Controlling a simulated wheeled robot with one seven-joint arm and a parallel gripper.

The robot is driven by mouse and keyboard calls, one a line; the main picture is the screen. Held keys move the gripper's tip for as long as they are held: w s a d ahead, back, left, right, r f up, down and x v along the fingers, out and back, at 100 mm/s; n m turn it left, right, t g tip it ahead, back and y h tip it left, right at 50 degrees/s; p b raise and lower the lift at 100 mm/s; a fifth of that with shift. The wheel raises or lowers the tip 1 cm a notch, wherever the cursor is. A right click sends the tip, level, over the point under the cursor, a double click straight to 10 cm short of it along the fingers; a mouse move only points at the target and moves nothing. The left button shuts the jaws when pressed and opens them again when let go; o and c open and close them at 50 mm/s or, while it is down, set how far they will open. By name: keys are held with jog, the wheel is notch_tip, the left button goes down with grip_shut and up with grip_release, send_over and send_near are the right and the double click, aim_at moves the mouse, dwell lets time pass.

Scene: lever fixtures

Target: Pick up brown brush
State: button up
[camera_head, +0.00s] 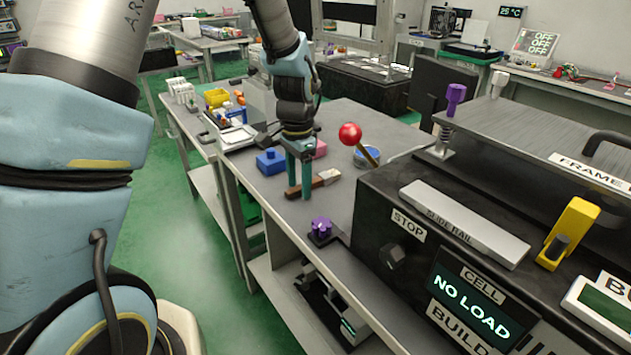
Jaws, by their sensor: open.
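The brown brush (320,181) lies on the grey workbench, its brown handle toward the left and its pale end toward the right. My gripper (299,190) points down over the handle with its two green fingers apart. The fingers overlap the handle in this view, and one fingertip reaches below its near edge. I cannot tell whether either finger touches the brush. The fingers hide part of the handle.
A blue block (270,162) and a pink block (319,149) sit close behind the gripper. A red-knobbed lever (350,134) rises to the right beside a blue round container (367,157). A purple knob (321,227) stands near the front edge. The black machine (372,215) fills the right.

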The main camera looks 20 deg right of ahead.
grip_shut()
dwell(0.3)
dwell(0.4)
notch_tip(320, 180, up, 10)
jog(key=b, duration=0.1)
jog(key=shift+b, duration=0.4)
